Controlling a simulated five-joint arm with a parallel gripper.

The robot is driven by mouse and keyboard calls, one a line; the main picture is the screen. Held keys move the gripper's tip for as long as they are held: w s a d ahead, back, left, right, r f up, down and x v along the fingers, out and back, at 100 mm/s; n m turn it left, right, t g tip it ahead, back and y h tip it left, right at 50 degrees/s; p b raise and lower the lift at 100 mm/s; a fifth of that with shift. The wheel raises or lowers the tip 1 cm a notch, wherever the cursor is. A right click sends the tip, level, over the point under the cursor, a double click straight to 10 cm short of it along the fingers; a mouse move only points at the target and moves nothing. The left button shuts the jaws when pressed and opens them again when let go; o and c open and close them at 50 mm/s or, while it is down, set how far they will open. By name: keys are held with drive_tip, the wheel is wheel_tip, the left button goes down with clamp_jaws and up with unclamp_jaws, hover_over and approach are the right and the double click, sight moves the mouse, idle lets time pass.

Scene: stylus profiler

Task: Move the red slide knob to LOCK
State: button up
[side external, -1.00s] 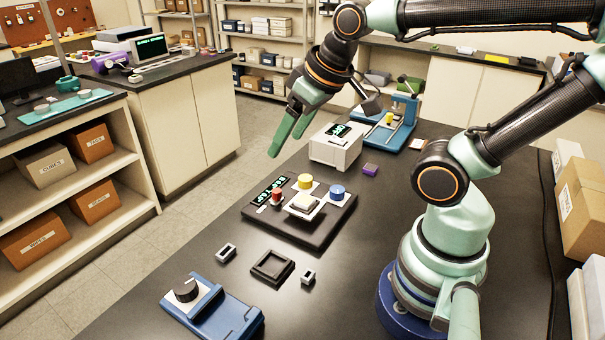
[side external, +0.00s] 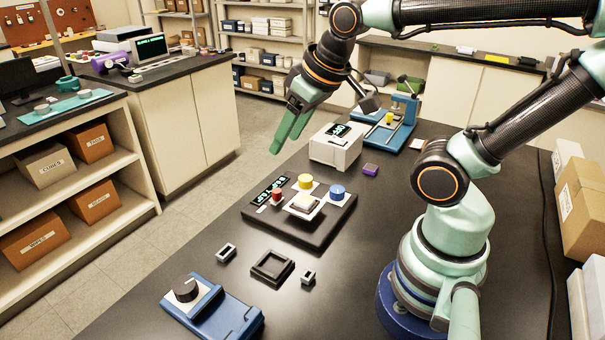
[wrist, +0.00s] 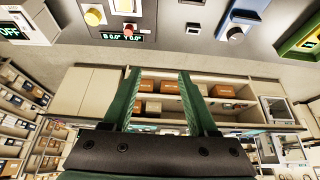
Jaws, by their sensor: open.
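The red slide knob (side external: 277,197) stands on the left part of a black profiler base (side external: 328,224), beside a lit display strip (side external: 268,189). It also shows in the wrist view (wrist: 129,29), near the top, just above the display. I cannot read a LOCK mark. My gripper (side external: 286,144) is open and empty, raised in the air above and behind the profiler. In the wrist view its two green fingers (wrist: 158,75) stand apart with nothing between them, and the knob lies beyond their tips.
A yellow knob (side external: 305,181), a blue knob (side external: 337,192) and a pale stage (side external: 304,205) crowd the same base. A white box reading OFF (side external: 335,150) stands behind. A blue dial unit (side external: 212,308) and an empty black tray (side external: 272,268) lie in front.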

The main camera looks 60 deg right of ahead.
drive_tip(key=w+d+f+m+g, duration=0.2)
drive_tip(key=w+d+f+g, duration=0.15)
drive_tip(key=w, duration=0.25)
drive_tip(key=m+g, duration=0.1)
drive_tip(key=g, duration=0.1)
approach(277, 191)
wheel_tip(277, 191, down, 9)
drive_tip(key=shift+f, duration=0.1)
idle(0.4)
clamp_jaws()
idle(1.2)
